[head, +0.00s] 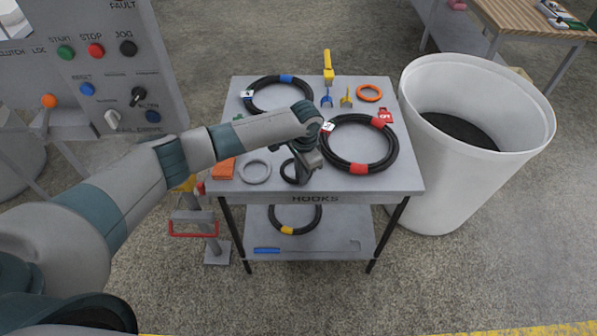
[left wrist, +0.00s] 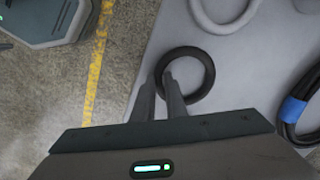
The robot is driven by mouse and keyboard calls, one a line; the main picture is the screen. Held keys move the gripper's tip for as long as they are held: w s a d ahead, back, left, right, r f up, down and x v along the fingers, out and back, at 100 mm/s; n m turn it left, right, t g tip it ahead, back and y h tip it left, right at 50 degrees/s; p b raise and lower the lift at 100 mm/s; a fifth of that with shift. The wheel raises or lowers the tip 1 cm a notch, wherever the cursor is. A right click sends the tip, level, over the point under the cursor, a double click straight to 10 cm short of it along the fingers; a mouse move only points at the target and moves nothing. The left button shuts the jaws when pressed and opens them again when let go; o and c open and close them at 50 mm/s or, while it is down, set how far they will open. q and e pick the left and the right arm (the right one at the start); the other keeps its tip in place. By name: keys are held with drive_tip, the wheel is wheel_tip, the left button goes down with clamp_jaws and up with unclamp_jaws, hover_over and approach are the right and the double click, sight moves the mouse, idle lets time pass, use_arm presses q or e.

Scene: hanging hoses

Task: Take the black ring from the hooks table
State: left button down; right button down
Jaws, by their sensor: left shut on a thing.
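The black ring (head: 284,174) is at the front edge of the grey hooks table (head: 390,182), partly hidden behind my left gripper (head: 303,172). In the left wrist view the black ring (left wrist: 208,72) lies flat or nearly so over the table top. The two fingers of my left gripper (left wrist: 170,88) are shut on the near left part of its rim. I cannot tell whether the ring still touches the table. My right gripper is not in view.
A grey ring (head: 255,172) and an orange block (head: 223,169) lie to the left. Coiled black hoses (head: 362,169) lie behind and right. An orange ring (head: 369,93) is at the back. A white bin (head: 440,195) stands right; a control panel (head: 95,90) stands left.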

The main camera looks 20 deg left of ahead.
use_arm(q)
drive_tip(key=shift+r, duration=0.1)
drive_tip(key=shift+r+b, duration=0.3)
drive_tip(key=shift+r, duration=0.15)
drive_tip(key=r, duration=0.1)
drive_tip(key=d+r+b, duration=0.1)
drive_tip(key=r, duration=0.1)
drive_tip(key=shift+s+r, duration=0.1)
drive_tip(key=shift+s, duration=0.05)
drive_tip(key=s+d+r+b, duration=0.3)
drive_tip(key=s+d+r, duration=0.2)
drive_tip(key=d, duration=0.4)
drive_tip(key=shift+d+r, duration=0.2)
drive_tip(key=shift+r, duration=0.7)
